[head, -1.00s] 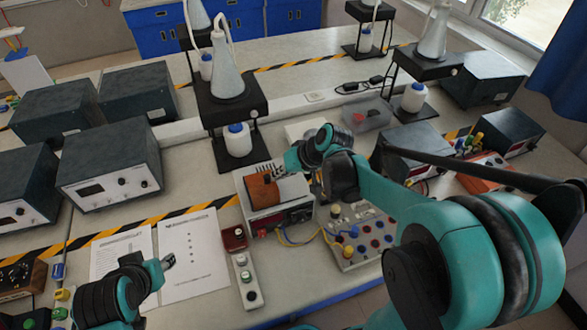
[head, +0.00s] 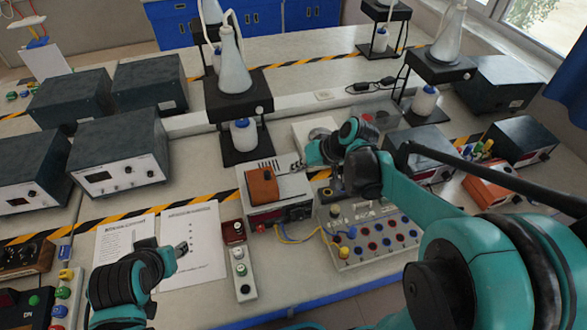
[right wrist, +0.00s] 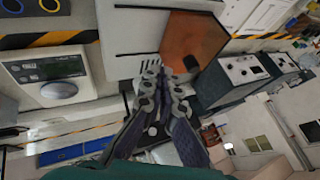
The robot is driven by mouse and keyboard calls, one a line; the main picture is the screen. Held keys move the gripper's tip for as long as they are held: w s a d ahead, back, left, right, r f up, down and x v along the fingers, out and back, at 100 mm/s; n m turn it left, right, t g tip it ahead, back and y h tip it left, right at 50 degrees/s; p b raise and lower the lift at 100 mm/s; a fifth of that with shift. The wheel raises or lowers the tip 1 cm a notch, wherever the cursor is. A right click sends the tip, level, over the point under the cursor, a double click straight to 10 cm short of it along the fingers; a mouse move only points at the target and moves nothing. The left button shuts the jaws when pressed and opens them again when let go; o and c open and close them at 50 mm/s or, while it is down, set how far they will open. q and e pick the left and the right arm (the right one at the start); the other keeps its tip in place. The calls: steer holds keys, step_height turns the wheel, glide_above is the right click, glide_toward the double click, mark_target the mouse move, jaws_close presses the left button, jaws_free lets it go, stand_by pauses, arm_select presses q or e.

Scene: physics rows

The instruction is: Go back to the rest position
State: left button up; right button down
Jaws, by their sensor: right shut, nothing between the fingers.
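My right gripper (head: 299,165) is shut and empty, just above and right of an orange-brown box (head: 262,185). That box sits on a white power supply (head: 280,197). The right wrist view shows the closed fingertips (right wrist: 160,72) close to the orange-brown box (right wrist: 193,40); whether they touch it I cannot tell. My left gripper (head: 183,247) is at the lower left, over printed sheets (head: 195,265). It looks small and side-on, so its opening cannot be judged.
A terminal board (head: 370,235) with knobs lies below my right arm. A switch strip (head: 240,265) lies between the arms. Flask stands (head: 240,100) rise behind the supply. Dark instrument boxes (head: 120,150) fill the left side.

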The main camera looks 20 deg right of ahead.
arm_select(q)
steer(key=shift+a+r+p, duration=0.2)
steer(key=shift+r+p, duration=0.8)
steer(key=shift+r, duration=0.1)
arm_select(e)
steer(key=v, duration=0.7)
steer(key=shift+r, duration=0.2)
